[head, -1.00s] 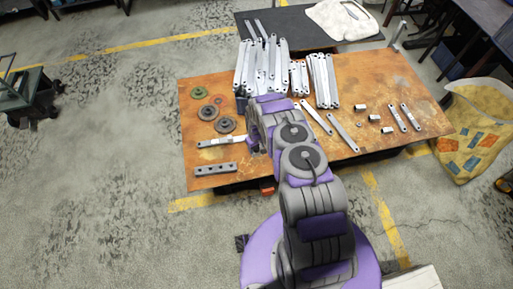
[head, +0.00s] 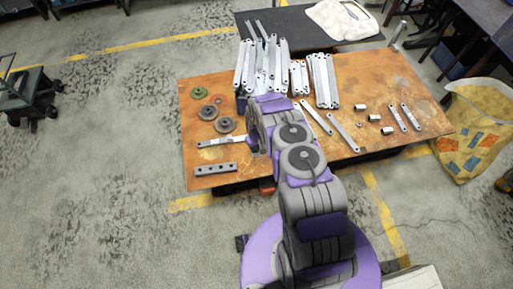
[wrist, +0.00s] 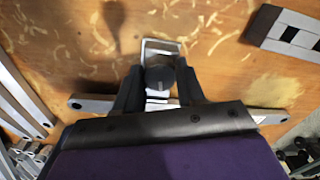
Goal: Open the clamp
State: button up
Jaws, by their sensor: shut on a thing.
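The clamp (wrist: 160,47) shows in the wrist view as a bright metal frame and plate, with a dark rounded handle end (wrist: 160,76) nearest me. My gripper (wrist: 160,84) has its two dark fingers on either side of this handle and is shut on it. A flat metal bar (wrist: 92,105) lies crosswise under the fingers on the rusty table (wrist: 225,70). The clamp's lower part is hidden by my gripper. In the head view my arm hides the clamp, and the bar (head: 222,140) sticks out to its left.
In the head view, stacked galvanized brackets (head: 262,68) stand at the table's back. Round discs (head: 208,112) and a holed bar (head: 215,168) lie at left. Loose bars (head: 343,132) and small blocks (head: 374,118) lie at right. Bare tabletop (head: 400,75) shows at the far right.

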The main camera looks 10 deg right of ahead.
jog(key=n, duration=0.3)
jog(key=shift+d, duration=0.1)
jog(key=n, duration=0.3)
jog(key=shift+w+n, duration=0.1)
jog(key=shift+n, duration=0.2)
jog(key=n, duration=0.7)
jog(key=shift+n+b, duration=0.4)
jog(key=o, duration=0.9)
